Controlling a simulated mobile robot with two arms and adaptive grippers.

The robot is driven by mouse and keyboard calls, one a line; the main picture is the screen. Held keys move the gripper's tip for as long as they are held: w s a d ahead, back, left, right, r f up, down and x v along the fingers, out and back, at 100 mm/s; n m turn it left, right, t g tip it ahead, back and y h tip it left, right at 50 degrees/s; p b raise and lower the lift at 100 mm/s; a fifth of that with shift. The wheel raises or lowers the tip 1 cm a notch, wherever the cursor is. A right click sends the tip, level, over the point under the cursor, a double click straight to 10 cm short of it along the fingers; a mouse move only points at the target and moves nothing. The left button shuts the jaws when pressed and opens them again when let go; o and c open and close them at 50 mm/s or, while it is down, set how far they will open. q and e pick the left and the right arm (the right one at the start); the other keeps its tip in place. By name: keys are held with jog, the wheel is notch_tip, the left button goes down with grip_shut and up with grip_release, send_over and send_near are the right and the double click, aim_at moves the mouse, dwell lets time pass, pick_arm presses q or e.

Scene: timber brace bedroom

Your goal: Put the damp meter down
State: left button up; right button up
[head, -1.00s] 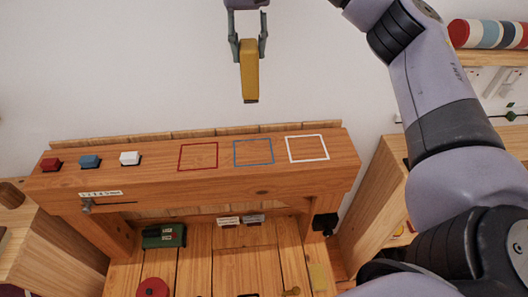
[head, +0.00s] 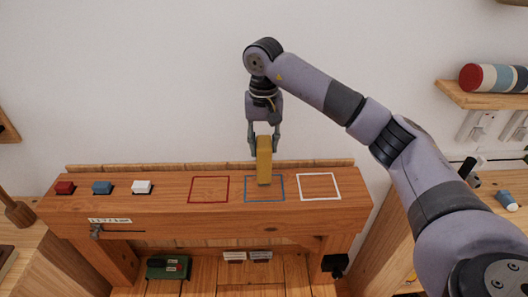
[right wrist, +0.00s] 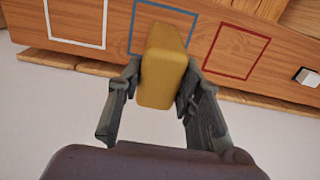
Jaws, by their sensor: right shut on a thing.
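In the right wrist view the meter (right wrist: 163,70) sits between both fingers and covers part of the blue outline (right wrist: 134,28). My left gripper is not in view.
A red outlined square (head: 191,190) and a white one (head: 338,187) flank the blue square, both empty. Red (head: 65,188), blue (head: 102,188) and white (head: 141,187) blocks stand at the beam's left. A green device (head: 168,267) lies below. A shelf (head: 490,99) holds a striped roll at right.

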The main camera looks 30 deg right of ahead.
notch_tip(320, 180, down, 3)
jog(key=shift+f+p, duration=0.1)
jog(key=shift+p, duration=0.4)
jog(key=shift+f, duration=0.35)
jog(key=o, duration=0.7)
jog(key=shift+f, duration=0.1)
jog(key=o, duration=0.5)
jog(key=shift+c, duration=0.2)
